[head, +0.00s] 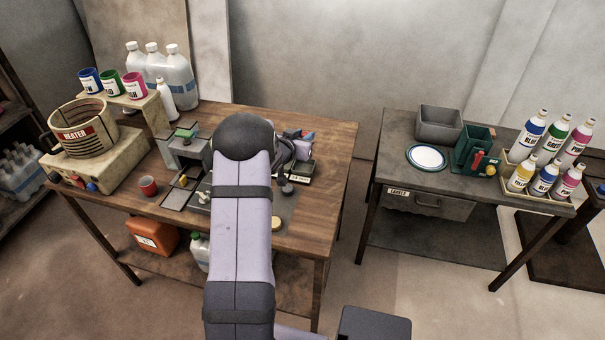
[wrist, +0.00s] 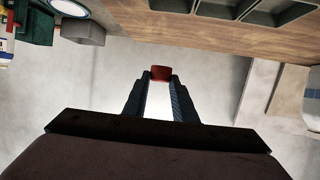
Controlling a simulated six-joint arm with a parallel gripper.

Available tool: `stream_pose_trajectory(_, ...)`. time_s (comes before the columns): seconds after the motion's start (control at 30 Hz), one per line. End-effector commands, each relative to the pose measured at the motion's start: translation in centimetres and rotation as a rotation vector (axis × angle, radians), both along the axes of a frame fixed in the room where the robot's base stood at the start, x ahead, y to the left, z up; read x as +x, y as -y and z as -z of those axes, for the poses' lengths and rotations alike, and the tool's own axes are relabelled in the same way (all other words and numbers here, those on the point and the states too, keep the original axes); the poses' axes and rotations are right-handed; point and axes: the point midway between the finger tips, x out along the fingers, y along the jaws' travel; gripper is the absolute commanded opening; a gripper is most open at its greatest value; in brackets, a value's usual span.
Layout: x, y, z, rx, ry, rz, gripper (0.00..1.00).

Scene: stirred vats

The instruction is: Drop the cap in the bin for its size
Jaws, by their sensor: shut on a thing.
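My gripper (wrist: 160,88) is shut on a small red cap (wrist: 161,73), which sits between the fingertips in the wrist view. In the head view my own arm covers most of the gripper and the cap does not show. In the wrist view, part of an open tray with dark compartments (wrist: 265,12) shows at the top right, on the wooden table (wrist: 160,28); the cap is clear of it in the picture. I cannot tell which size any compartment is for. The tray is largely hidden behind my arm in the head view.
The grey table (head: 400,150) bears a plate (head: 426,158), a grey box (head: 439,125) and several bottles.

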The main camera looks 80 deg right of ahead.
Motion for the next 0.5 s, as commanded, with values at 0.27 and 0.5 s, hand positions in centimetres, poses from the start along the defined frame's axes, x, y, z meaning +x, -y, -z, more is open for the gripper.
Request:
stream_pose_trajectory(0.27,0.0,0.0,3.2,-0.001,0.000,0.000,0.01)
stream_pose_trajectory(0.5,0.0,0.0,4.5,-0.002,0.001,0.000,0.01)
